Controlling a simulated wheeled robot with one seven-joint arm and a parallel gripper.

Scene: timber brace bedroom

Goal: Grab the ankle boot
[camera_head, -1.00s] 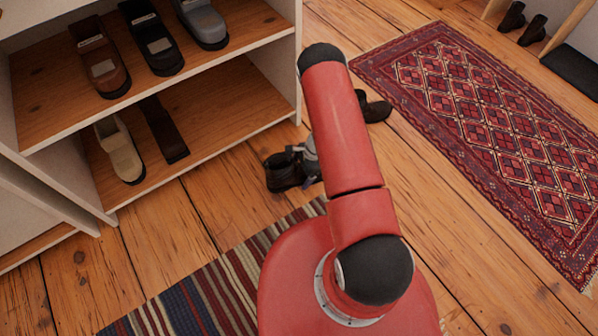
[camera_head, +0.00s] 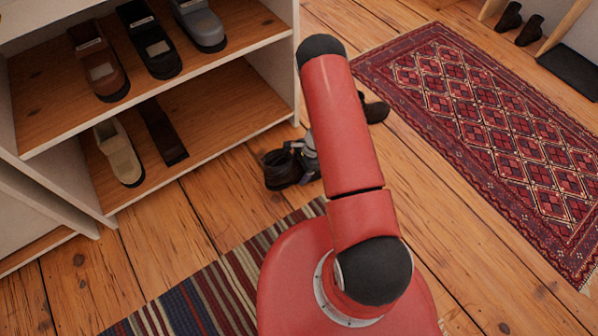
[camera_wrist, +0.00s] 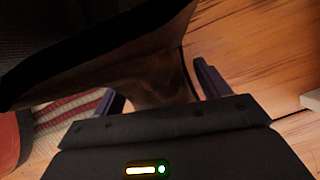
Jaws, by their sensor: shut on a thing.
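The dark brown ankle boot (camera_head: 281,171) is at the floor between the shelf unit and my arm in the head view. I cannot tell whether it touches the floor. My gripper (camera_head: 306,160) is at its right side, partly hidden behind my red arm. In the wrist view the boot's brown leather (camera_wrist: 150,75) fills the space between the two fingers of my gripper (camera_wrist: 160,90), which is shut on it. Another dark brown boot (camera_head: 376,110) stands on the floor just right of my arm, partly hidden by it.
A white shelf unit with wooden shelves (camera_head: 215,115) holds several shoes at the left. A striped rug (camera_head: 215,290) lies at the front, a red patterned rug (camera_head: 490,130) at the right. Two dark boots (camera_head: 520,23) stand far right. Bare floorboards lie between.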

